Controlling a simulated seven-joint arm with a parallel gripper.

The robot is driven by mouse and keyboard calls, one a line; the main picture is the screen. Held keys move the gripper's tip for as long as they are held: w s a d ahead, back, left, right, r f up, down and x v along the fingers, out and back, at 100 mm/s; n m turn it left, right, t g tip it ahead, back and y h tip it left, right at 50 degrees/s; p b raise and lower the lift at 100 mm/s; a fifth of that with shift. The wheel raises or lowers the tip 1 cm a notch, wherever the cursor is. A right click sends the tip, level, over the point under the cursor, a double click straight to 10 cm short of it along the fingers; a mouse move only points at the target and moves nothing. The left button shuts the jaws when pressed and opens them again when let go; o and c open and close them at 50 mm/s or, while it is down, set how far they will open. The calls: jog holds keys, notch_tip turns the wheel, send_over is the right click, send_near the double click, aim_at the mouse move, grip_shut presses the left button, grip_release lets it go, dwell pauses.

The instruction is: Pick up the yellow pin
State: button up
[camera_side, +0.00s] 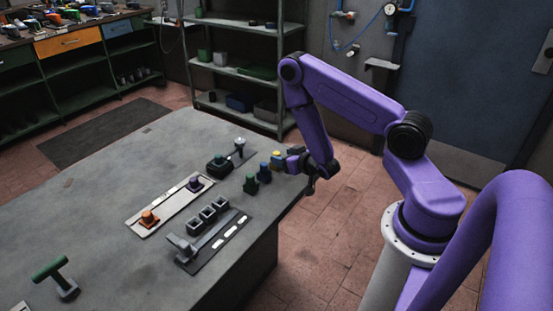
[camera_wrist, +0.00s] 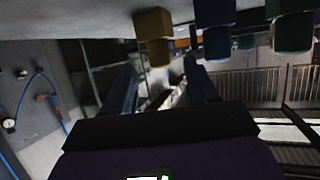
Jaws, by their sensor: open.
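The yellow pin (camera_side: 276,155) stands near the right edge of the grey table in the side view, at the end of a short row with a dark blue pin (camera_side: 265,174) and a green pin (camera_side: 251,185). My gripper (camera_side: 292,161) is low beside it, on its right. In the wrist view the yellow pin (camera_wrist: 153,25) hangs upside down at the top. There the two fingers of my gripper (camera_wrist: 160,82) are apart, with no pin held. Whether a finger touches the yellow pin cannot be told.
The dark blue pin (camera_wrist: 217,42) is close beside the yellow one in the wrist view. On the grey table (camera_side: 120,190), a pale plate (camera_side: 170,205) carries orange and purple pieces. Grey blocks (camera_side: 207,214) and a green-handled lever (camera_side: 50,270) stand nearer the camera.

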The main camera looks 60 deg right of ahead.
aim_at(276, 153)
jog(key=shift+x, duration=2.55)
jog(key=c, duration=1.1)
